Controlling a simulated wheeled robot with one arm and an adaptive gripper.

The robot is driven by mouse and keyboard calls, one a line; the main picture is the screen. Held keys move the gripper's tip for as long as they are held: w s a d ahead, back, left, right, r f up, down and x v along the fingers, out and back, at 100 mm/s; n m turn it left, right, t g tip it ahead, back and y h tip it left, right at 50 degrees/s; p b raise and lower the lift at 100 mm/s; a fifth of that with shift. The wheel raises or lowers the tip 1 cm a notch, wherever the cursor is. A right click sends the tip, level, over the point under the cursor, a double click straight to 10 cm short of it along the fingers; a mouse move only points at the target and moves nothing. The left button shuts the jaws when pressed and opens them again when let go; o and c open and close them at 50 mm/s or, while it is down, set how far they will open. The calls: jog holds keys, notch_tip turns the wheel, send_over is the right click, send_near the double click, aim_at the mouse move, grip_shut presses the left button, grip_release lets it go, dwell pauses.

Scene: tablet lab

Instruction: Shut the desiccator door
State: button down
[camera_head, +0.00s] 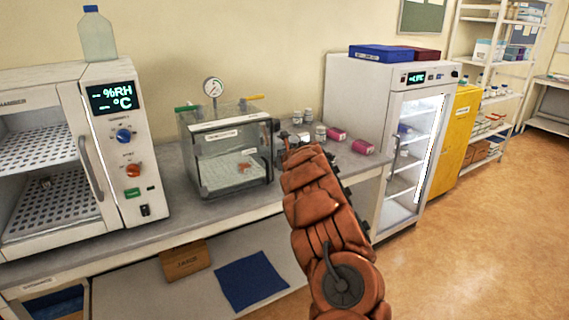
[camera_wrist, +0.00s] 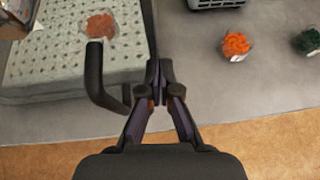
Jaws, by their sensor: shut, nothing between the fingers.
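The desiccator (camera_head: 228,160) is a clear box with dark edges and a round gauge on top, standing mid-bench in the head view. Its front pane bears a white label. I cannot tell clearly how far its door stands open. In the wrist view its perforated shelf (camera_wrist: 50,70) with orange granules lies at the left, and a black bar handle (camera_wrist: 95,75) shows left of my gripper. My gripper (camera_wrist: 160,68) is shut and empty, right of the handle and apart from it in the picture. In the head view my arm mostly hides the gripper, near the box's right side.
A humidity cabinet (camera_head: 118,135) stands left on the bench (camera_head: 160,222). Small jars (camera_head: 320,132) and pink-red containers (camera_head: 362,147) sit to the right, before a glass-door fridge (camera_head: 375,85). Orange granules (camera_wrist: 237,45) and green granules (camera_wrist: 307,40) show right of my gripper.

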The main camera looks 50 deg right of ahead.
jog(key=shift+w+d+r+p, duration=0.15)
jog(key=shift+w+r+p, duration=0.2)
jog(key=shift+w+r, duration=0.1)
jog(key=shift+d+r, duration=0.1)
jog(key=shift+r, duration=0.25)
jog(key=shift+f+b, duration=0.1)
jog(key=shift+b, duration=0.3)
jog(key=s+a+r+b, duration=0.1)
jog(key=s+a+b, duration=0.1)
jog(key=s+b, duration=0.2)
jog(key=s+a+r+b, duration=0.2)
jog(key=s+a+b, duration=0.1)
jog(key=s, duration=0.5)
jog(key=shift+a+r+b, duration=0.2)
jog(key=shift+r+b, duration=0.1)
jog(key=shift+b, duration=0.6)
